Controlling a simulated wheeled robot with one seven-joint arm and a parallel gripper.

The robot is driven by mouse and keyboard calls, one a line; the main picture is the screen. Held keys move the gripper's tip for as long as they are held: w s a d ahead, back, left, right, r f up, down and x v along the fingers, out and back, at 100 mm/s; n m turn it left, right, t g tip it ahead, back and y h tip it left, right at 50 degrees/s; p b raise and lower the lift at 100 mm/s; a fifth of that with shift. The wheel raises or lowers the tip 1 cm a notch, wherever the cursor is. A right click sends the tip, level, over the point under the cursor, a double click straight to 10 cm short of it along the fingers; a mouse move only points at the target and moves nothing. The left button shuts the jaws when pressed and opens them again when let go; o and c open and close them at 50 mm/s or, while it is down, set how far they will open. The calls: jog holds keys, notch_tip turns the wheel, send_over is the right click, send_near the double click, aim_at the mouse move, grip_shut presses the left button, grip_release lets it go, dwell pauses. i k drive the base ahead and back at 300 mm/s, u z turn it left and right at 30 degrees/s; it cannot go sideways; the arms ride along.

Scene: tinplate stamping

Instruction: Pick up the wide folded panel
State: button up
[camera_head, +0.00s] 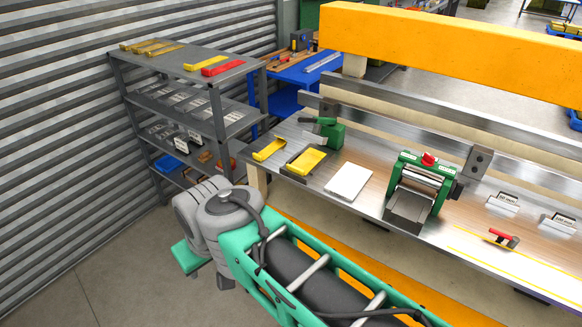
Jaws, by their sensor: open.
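Two yellow folded panels lie on the left part of the metal workbench (365,213). The right one (306,162) looks the wider, with raised edges; the left one (268,150) looks narrower. They lie close together with a small gap, and nothing touches them from above. My grey and green arm crosses the lower middle of the view, in front of the bench. My gripper does not show in this view.
A white flat stack (349,181) lies right of the panels, then a green roller machine (420,181). A green tool (328,132) stands behind the panels. A grey shelf (219,90) holds yellow and red folded pieces (222,66). An orange beam (450,50) spans above the bench.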

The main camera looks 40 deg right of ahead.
aim_at(303, 166)
jog(key=u, duration=0.55)
jog(key=i, duration=0.7)
jog(key=z, duration=2.25)
jog(key=i, duration=0.5)
jog(key=z, duration=0.2)
jog(key=k, duration=0.5)
jog(key=u, duration=2)
jog(key=i, duration=0.8)
jog(key=z, duration=0.05)
